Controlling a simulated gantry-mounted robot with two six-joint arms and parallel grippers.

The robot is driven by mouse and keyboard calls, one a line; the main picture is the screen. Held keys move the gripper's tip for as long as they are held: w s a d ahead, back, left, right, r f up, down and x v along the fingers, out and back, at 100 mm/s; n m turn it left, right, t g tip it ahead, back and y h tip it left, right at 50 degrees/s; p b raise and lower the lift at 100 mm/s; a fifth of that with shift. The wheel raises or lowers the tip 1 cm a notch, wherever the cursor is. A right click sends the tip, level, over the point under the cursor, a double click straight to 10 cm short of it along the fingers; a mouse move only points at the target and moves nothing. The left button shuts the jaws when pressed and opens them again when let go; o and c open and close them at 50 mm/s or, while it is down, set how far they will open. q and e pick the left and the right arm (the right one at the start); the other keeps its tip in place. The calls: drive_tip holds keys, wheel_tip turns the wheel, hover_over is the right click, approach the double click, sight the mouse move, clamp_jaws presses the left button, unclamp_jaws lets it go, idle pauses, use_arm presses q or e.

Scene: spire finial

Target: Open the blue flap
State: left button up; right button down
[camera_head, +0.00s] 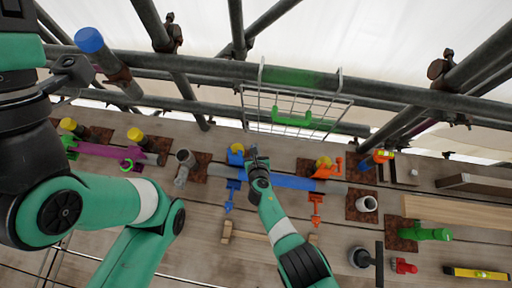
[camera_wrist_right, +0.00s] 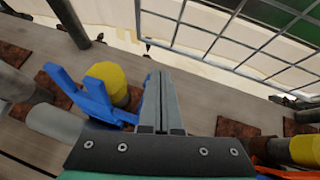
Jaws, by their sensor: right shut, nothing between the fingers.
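A blue coupler (camera_head: 236,157) sits around a yellow-capped post on the plank deck, left of my right gripper. In the right wrist view its blue forked part (camera_wrist_right: 92,100) stands up beside the yellow cap (camera_wrist_right: 108,82). A blue bolt piece (camera_head: 231,192) hangs below it in the head view. I cannot tell which blue part is the flap's free edge. My right gripper (camera_head: 254,158) is shut and empty, just right of the blue coupler; its fingers (camera_wrist_right: 160,88) are together. They appear apart from the blue part. My left arm shows at left, but its gripper does not.
A pipe with a blue sleeve (camera_head: 288,181) runs right from the coupler, past my right forearm. Orange coupler parts (camera_head: 326,169) are on the right. A wire basket (camera_head: 292,112) hangs on the scaffold rail behind. A wooden trestle piece (camera_head: 226,231) lies in front.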

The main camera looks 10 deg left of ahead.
drive_tip(key=p+v, duration=0.8)
drive_tip(key=v, duration=0.3)
drive_tip(key=shift+s, duration=0.25)
drive_tip(key=shift+d+r, duration=0.1)
drive_tip(key=shift+r, duration=0.05)
